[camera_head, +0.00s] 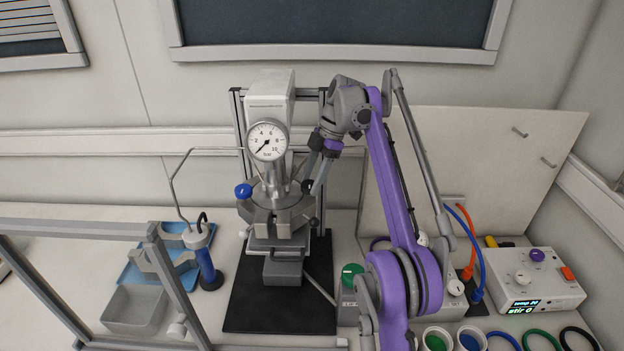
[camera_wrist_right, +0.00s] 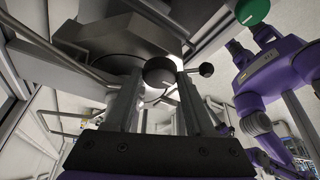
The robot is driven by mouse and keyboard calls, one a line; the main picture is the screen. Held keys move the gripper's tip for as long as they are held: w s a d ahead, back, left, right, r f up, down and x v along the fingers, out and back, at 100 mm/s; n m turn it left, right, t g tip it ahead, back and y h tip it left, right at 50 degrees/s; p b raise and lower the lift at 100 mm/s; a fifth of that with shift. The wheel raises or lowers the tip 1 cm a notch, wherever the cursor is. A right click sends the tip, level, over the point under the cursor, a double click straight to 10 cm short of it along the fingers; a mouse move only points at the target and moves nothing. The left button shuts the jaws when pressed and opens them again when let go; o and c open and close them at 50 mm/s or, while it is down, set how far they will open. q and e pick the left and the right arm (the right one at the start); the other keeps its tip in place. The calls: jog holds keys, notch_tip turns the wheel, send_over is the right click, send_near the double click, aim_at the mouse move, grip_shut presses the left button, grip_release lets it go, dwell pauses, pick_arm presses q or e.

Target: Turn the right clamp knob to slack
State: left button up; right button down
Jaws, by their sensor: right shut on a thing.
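The reactor (camera_head: 278,215) stands in the head view with a grey clamp ring around its head and a round pressure gauge (camera_head: 267,140) above. The right clamp knob (camera_head: 308,187) is dark and sits at the ring's right side, partly hidden by my fingers. My right gripper (camera_head: 314,180) comes down to it from the upper right. In the right wrist view the round black knob (camera_wrist_right: 159,72) sits between the tips of my two grey fingers (camera_wrist_right: 158,92), which are shut on it. The knob's turn angle cannot be read.
A blue knob (camera_head: 243,191) is on the ring's left side. A black ball on a thin rod (camera_wrist_right: 206,69) is close to my right fingers. A control box (camera_head: 530,280) with hoses stands at right. A blue tray (camera_head: 150,262) and a grey bin (camera_head: 134,310) are at left.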

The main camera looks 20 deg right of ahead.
jog(key=shift+c, duration=1.3)
grip_release()
jog(key=shift+a+r, duration=0.1)
